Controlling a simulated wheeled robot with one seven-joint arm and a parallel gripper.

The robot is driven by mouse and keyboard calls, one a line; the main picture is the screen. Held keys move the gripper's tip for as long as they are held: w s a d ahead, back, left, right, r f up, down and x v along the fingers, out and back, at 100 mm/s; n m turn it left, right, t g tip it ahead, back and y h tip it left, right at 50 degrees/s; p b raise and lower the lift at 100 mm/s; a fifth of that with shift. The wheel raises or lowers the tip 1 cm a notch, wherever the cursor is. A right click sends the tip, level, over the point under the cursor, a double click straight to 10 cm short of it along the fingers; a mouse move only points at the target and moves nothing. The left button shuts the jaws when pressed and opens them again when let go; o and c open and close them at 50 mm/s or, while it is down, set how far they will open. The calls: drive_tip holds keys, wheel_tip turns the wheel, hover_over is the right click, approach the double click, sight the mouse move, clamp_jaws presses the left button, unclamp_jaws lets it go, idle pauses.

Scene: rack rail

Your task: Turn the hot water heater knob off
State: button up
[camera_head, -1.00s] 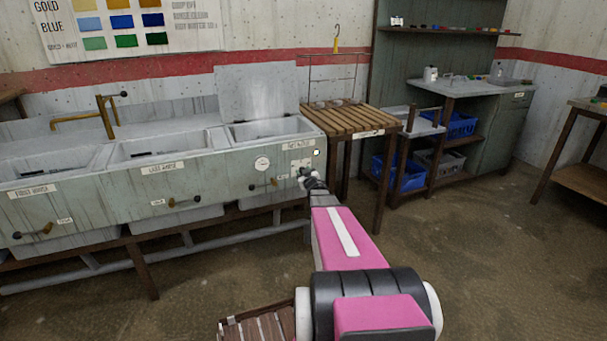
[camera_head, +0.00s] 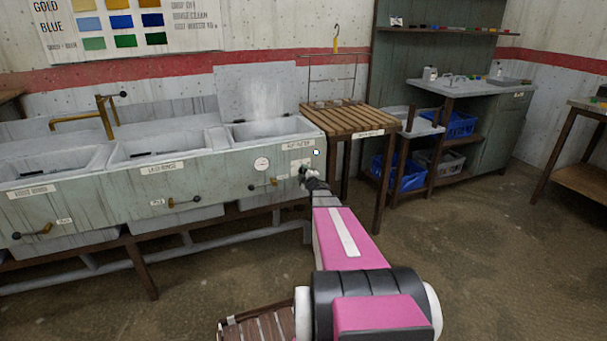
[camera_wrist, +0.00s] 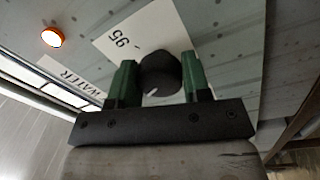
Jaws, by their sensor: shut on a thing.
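The hot water heater knob (camera_wrist: 160,73) is round and black with a short white pointer line, on the green-grey sink front panel. In the wrist view it sits between the green fingers of my gripper (camera_wrist: 161,82), which are shut on it. The pointer line is toward the lower left of the knob. A white label reading "95" (camera_wrist: 122,41) lies behind the knob. An orange-lit indicator (camera_wrist: 52,37) glows on the panel near a "WATER" label (camera_wrist: 72,76). In the head view my gripper (camera_head: 306,174) reaches the right end of the panel and hides the knob.
The sink unit (camera_head: 225,178) has a dial gauge (camera_head: 261,163) and dark-handled levers (camera_head: 262,184) left of my gripper. A slatted wooden table (camera_head: 352,121) stands close on the right. Blue crates (camera_head: 411,174) sit beyond it. Floor is open at the right.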

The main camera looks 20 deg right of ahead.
drive_tip(key=n, duration=0.7)
drive_tip(key=shift+n+y, duration=0.3)
idle(0.4)
drive_tip(key=o, duration=0.9)
drive_tip(key=s, duration=1)
drive_tip(key=shift+s+d+f, duration=0.3)
drive_tip(key=shift+s+d, duration=0.05)
drive_tip(key=shift+s, duration=0.05)
